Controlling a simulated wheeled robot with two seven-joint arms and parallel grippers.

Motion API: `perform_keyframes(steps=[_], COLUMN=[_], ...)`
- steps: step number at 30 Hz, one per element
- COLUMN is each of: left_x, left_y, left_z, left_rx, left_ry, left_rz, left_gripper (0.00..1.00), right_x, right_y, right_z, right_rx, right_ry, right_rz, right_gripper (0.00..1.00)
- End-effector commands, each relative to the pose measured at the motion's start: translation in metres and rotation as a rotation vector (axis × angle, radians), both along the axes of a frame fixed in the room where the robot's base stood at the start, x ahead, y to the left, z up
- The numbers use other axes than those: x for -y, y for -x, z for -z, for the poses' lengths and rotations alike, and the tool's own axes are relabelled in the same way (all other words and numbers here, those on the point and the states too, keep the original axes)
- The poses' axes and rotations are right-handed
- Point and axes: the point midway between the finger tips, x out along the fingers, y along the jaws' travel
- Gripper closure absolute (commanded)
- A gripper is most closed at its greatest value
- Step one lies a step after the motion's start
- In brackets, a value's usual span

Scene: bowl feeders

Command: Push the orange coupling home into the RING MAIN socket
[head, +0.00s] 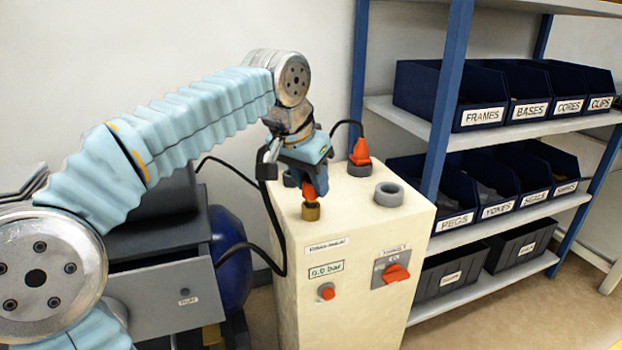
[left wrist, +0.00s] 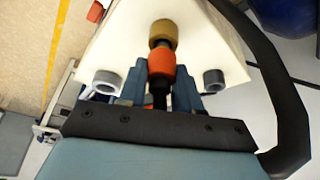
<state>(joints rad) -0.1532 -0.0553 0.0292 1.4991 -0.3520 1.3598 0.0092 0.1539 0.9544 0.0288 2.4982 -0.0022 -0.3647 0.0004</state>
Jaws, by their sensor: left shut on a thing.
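The orange coupling (head: 309,189) is in my left gripper (head: 307,179), above the cream cabinet. My left gripper is shut on it and points down. In the left wrist view the orange coupling (left wrist: 161,64) sits between the two fingers, in line with a brass socket (left wrist: 163,30). In the head view the coupling's lower end is at the brass socket (head: 311,211) on the cabinet top. I cannot tell how deep it sits in it. The label on the cabinet front below the socket is too small to read surely. My right gripper is not in view.
A grey socket (head: 389,194) stands right of the brass one. An orange plug (head: 360,153) sits behind. A black hose (head: 272,235) hangs from my gripper side along the cabinet (head: 340,300). The front has an orange knob (head: 396,273). A shelf with bins (head: 490,95) stands right.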

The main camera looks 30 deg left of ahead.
Motion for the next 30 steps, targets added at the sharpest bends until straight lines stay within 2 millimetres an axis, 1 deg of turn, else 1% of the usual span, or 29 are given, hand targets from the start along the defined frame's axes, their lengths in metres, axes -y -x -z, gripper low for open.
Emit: perform_keyframes(steps=[27, 30], left_x=[0.0, 0.0], left_y=[0.0, 0.0], left_z=[0.016, 0.015], left_rx=[-0.001, -0.001], left_ry=[0.0, 0.0], left_rz=[0.0, 0.0], left_gripper=[1.0, 1.0], right_x=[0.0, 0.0], right_y=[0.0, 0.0], right_z=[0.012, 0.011], right_rx=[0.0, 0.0], right_ry=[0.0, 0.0], right_rz=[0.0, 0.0], right_gripper=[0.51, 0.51])
